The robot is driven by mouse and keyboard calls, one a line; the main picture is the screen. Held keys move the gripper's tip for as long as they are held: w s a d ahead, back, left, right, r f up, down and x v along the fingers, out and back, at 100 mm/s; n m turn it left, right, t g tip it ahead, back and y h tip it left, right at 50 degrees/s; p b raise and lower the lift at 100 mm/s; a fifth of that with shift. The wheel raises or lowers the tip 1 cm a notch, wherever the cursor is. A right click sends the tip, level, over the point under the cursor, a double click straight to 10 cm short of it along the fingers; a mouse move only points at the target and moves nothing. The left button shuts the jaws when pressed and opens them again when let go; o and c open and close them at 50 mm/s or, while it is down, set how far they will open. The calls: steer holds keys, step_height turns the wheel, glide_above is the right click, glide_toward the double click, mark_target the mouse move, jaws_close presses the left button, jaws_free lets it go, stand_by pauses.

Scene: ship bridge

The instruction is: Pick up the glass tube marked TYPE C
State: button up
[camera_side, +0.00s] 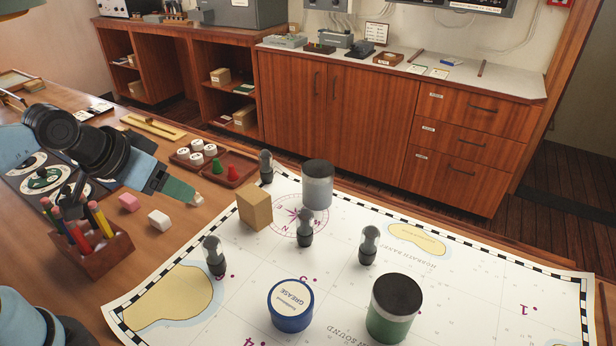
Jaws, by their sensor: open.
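Several small glass tubes with dark lower parts stand upright on the white sea chart (450,290). One tube (214,257) is at the left, one tube (305,229) is in the middle, one tube (369,246) is to its right, and another tube (266,167) is at the chart's far edge. No TYPE marking can be read on any of them, so I cannot tell which is TYPE C. My gripper (182,191) is at the left, open and empty, apart from the tubes. Its teal finger points down to the right; the other finger is not clearly seen.
Among the tubes stand a tan box (254,207), a grey jar (317,186), a blue grease tin (290,305) and a green jar (394,308). A pencil holder (92,250), small blocks (159,219) and a brown tray (231,168) lie left of the chart. The chart's right side is clear.

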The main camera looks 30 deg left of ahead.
steer(key=n+h, duration=1)
steer(key=n, duration=1.5)
glide_toward(313, 239)
step_height(313, 239, up, 5)
steer(key=a, duration=0.1)
steer(key=x, duration=1.1)
steer(key=shift+f, duration=0.15)
steer(key=c, duration=1.1)
steer(key=shift+o, duration=0.2)
